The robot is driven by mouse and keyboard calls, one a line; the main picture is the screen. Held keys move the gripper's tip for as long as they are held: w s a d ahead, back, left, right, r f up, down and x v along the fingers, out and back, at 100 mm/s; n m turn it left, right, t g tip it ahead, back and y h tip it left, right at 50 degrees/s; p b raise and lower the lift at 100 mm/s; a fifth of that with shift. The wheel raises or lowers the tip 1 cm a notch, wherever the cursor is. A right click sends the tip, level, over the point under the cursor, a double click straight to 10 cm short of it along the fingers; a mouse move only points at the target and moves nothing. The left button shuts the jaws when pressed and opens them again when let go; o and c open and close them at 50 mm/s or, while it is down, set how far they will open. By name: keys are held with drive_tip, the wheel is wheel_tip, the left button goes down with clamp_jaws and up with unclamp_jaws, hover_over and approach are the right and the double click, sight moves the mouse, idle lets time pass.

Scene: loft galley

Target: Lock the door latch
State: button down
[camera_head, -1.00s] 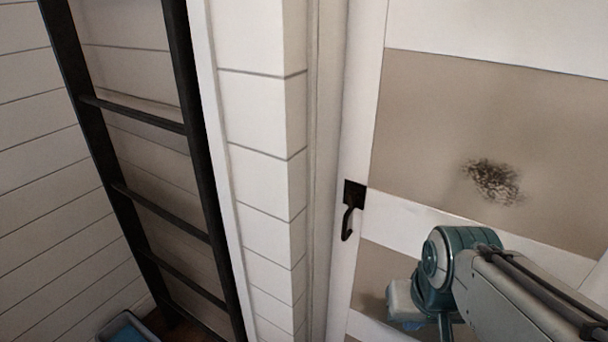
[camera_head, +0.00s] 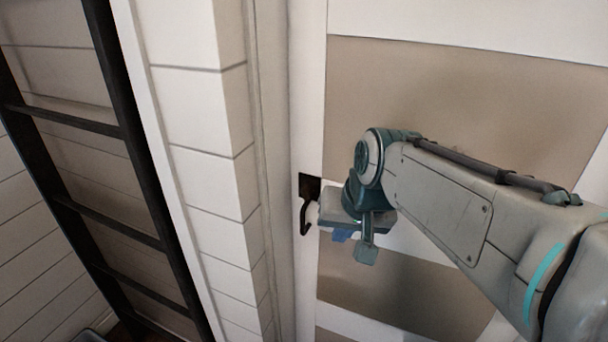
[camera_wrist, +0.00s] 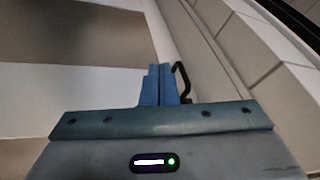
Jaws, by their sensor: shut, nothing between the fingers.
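The door latch (camera_head: 305,214) is a dark hook-shaped handle below a dark square plate, near the left edge of the beige and white door (camera_head: 430,90). In the wrist view the latch (camera_wrist: 183,80) shows as a dark hook just right of the fingertips. My gripper (camera_wrist: 157,72) has its two blue fingers shut together with nothing between them. In the head view my gripper (camera_head: 340,236) is just right of the latch, partly hidden by my wrist. Whether the fingers touch the latch I cannot tell.
A white plank wall corner (camera_head: 205,150) and door frame stand just left of the latch. A black ladder (camera_head: 110,170) leans farther left. The door face to the right is open space, crossed by my arm.

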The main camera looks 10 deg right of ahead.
drive_tip(key=w+d+r+m+t, duration=0.2)
drive_tip(key=w+d+r+m, duration=0.1)
drive_tip(key=w+r, duration=0.4)
drive_tip(key=shift+d+r+y, duration=0.3)
drive_tip(key=shift+d+r, duration=0.2)
drive_tip(key=shift+r, duration=0.25)
approach(310, 193)
wheel_tip(310, 193, down, 3)
drive_tip(key=d, duration=0.3)
drive_tip(key=w+a, duration=0.1)
drive_tip(key=w+a+f+p, duration=0.1)
drive_tip(key=a, duration=0.1)
drive_tip(key=shift+f, duration=0.2)
drive_tip(key=shift+w+a+f, duration=0.1)
drive_tip(key=shift+w+a, duration=0.25)
drive_tip(key=shift+w, duration=0.05)
drive_tip(key=shift+r+p, duration=0.2)
drive_tip(key=shift+p, duration=0.4)
